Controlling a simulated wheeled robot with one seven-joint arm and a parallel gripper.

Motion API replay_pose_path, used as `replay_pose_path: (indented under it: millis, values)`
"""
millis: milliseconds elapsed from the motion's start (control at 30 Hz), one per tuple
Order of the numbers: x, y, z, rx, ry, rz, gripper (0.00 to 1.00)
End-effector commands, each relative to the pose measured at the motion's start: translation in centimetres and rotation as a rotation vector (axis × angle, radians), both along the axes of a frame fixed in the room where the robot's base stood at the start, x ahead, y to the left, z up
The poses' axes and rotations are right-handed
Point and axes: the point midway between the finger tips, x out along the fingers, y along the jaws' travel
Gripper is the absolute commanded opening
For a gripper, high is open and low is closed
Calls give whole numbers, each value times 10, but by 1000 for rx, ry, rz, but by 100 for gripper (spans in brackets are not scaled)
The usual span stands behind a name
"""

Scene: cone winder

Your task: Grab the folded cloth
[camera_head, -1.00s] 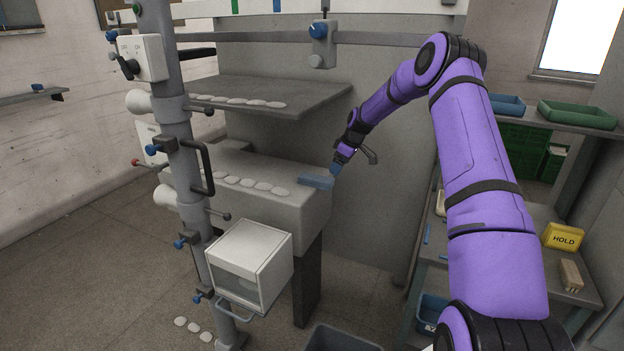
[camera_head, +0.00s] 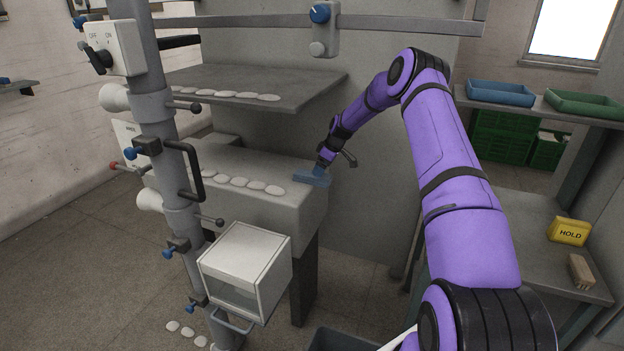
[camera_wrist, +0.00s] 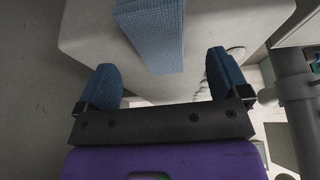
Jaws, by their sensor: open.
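The folded cloth (camera_head: 312,177) is a blue folded pad lying at the right end of the grey machine ledge (camera_head: 290,212). In the wrist view the cloth (camera_wrist: 153,35) shows a woven texture and lies ahead of the fingers, roughly centred between them. My gripper (camera_head: 322,167) is at the cloth in the head view. In the wrist view my gripper (camera_wrist: 165,82) is open, with its two blue fingertips spread and nothing visible between them. The near end of the cloth reaches close to the fingertips; I cannot tell whether they touch.
A grey shelf (camera_head: 250,85) with several white discs lies above the ledge. A pole (camera_head: 172,170) with levers and a white box (camera_head: 245,268) stand left of my arm. A side table at right holds a yellow HOLD block (camera_head: 569,232) and a wooden brush (camera_head: 581,270).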

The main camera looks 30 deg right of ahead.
Motion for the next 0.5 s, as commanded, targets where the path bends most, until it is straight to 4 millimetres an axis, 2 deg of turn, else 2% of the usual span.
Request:
replay_pose_path:
  millis: [167, 500]
  values:
    - [3, 3, -11, 1, 2, 1, 94]
    - [16, 13, -50, 0, 0, 0, 94]
